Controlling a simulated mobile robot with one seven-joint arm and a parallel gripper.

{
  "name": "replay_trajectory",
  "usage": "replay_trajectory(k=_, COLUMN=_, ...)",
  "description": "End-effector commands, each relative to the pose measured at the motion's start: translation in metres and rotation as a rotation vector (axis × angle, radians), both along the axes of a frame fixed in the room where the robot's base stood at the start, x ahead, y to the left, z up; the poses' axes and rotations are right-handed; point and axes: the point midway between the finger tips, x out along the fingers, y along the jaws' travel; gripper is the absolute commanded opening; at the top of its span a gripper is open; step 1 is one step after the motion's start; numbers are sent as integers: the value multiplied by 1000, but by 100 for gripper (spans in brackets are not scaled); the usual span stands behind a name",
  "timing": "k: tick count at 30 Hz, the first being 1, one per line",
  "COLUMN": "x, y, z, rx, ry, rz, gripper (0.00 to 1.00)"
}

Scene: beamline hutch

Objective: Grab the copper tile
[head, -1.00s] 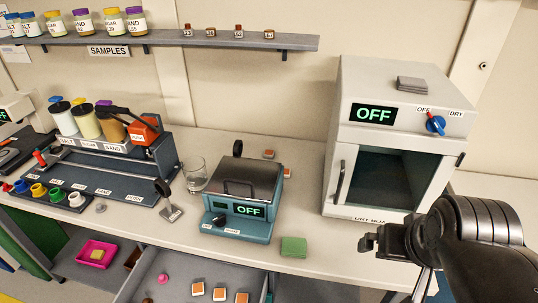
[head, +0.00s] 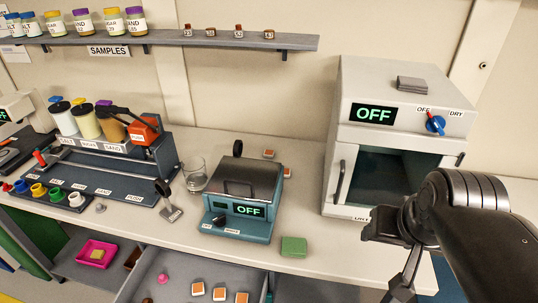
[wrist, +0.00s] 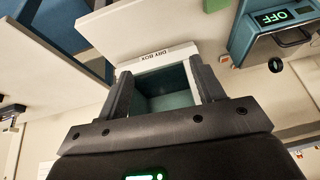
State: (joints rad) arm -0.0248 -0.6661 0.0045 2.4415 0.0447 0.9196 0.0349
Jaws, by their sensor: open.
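Several small tiles with orange-brown faces and pale rims lie in the open drawer; one is the left tile (head: 197,289), beside a middle tile (head: 219,294) and a right tile (head: 241,298). Two more small reddish tiles lie on the bench behind the teal heater, a far tile (head: 268,154) and a nearer tile (head: 287,172). I cannot tell which is copper. My gripper (head: 372,234) is in front of the dry box, right of and above the drawer, apart from every tile. In the wrist view its two fingers (wrist: 166,85) are spread and empty.
The dry box (head: 400,137) stands at the right with its dark opening facing my gripper. The teal heater (head: 242,200), reading OFF, stands at the bench middle. A green block (head: 294,247) lies at the bench edge. A pink tray (head: 97,253) is low left.

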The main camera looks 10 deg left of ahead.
Motion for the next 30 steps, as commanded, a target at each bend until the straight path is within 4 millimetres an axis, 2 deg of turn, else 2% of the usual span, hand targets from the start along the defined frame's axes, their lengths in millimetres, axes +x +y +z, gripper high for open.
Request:
replay_trajectory(k=6, x=48, y=40, z=5, rx=115, ry=120, rz=-22, gripper=62)
replay_trajectory(k=13, x=97, y=91, z=0, rx=228, ry=259, rz=-55, gripper=62)
replay_trajectory(k=23, x=162, y=174, z=-27, rx=353, ry=465, rz=-110, gripper=62)
replay_trajectory(k=27, x=202, y=199, z=-39, rx=334, ry=475, rz=-111, gripper=62)
replay_trajectory(k=30, x=236, y=210, z=-46, rx=292, ry=441, rz=-100, gripper=62)
